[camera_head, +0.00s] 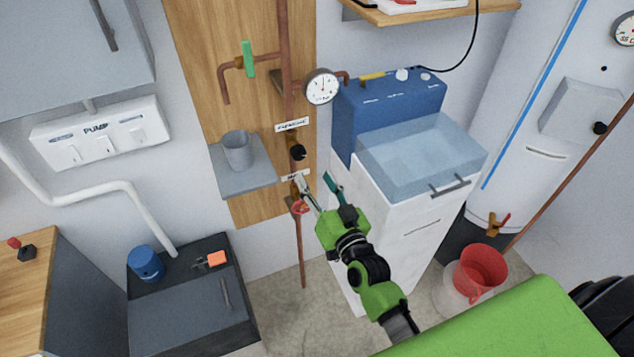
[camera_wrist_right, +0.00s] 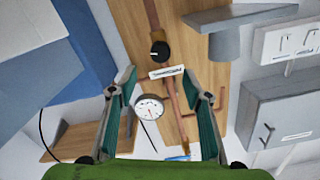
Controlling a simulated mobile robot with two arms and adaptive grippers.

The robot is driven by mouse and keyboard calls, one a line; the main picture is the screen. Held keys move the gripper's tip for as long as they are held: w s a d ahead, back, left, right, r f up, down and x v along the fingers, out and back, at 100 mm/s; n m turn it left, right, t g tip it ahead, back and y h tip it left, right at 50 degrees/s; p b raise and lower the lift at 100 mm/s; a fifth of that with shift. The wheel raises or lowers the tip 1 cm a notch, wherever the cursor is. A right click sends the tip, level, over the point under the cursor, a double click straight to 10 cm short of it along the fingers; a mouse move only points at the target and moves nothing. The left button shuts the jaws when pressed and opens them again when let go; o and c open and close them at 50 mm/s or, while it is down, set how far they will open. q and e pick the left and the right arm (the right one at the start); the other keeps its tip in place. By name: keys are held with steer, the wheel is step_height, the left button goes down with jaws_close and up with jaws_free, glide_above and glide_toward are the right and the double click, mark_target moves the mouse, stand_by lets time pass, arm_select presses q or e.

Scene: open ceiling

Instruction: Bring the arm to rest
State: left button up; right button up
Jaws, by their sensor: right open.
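My right gripper (camera_head: 316,184) is green and black. In the head view it is raised in front of the wooden board, by the copper pipe and the white box's upper left edge. Its two fingers stand apart with nothing seen between them. In the right wrist view, the open fingers (camera_wrist_right: 165,84) frame the pipe, a round gauge (camera_wrist_right: 149,107) and a black knob (camera_wrist_right: 159,50), which lie beyond them. Whether a fingertip touches the pipe cannot be told. My left gripper is not in view.
A copper pipe (camera_head: 285,50) with a red valve handle (camera_head: 300,207) runs down the board (camera_head: 250,207). A grey shelf (camera_head: 243,182) holds a grey cup (camera_head: 237,151). A blue unit (camera_head: 388,98) and clear basin (camera_head: 420,155) are right. A red bucket (camera_head: 481,270) stands low.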

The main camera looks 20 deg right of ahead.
steer(key=shift+s, duration=0.1)
stand_by(0.4)
steer(key=s+a+f+n+g, duration=0.1)
steer(key=s+f+g, duration=0.3)
steer(key=f, duration=0.8)
steer(key=s+a+f+n+g+b, duration=0.1)
steer(key=s+f, duration=0.5)
steer(key=f, duration=0.5)
steer(key=s+f+n+g, duration=0.1)
steer(key=s+f+g, duration=0.3)
steer(key=f, duration=0.8)
steer(key=s+d+f+n+g, duration=0.1)
steer(key=s+f+g, duration=0.1)
steer(key=s+f, duration=0.4)
steer(key=s+d+f+n+g, duration=0.1)
steer(key=s+f, duration=0.6)
steer(key=s, duration=1)
steer(key=s+d+f+g+b, duration=0.1)
steer(key=s+d+f+g, duration=0.2)
steer(key=s, duration=0.9)
step_height(320, 180, down, 4)
steer(key=shift+r+n+g+h, duration=0.3)
steer(key=shift+n+g, duration=0.1)
steer(key=shift+g, duration=0.6)
